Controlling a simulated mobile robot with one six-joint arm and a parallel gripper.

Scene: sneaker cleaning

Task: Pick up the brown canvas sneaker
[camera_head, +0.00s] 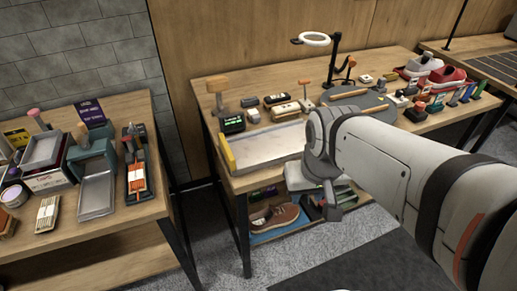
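A brown sneaker (282,217) with a pale sole lies on a blue surface (262,238) on the low shelf under the middle table. Its side faces me and it is mostly in view. My arm comes in from the right, and its end with my gripper (331,203) hangs in front of the table's front edge, to the right of the sneaker and apart from it in the picture. The fingers are small and partly hidden by the wrist, so I cannot tell whether they are open or shut.
The middle table's top carries a pale tray (262,151), a ring lamp (314,39), brushes and boxes. A dark table leg (240,235) stands just left of the sneaker. A cluttered left table (135,218) stands across a gap. Grey carpet (312,243) in front is clear.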

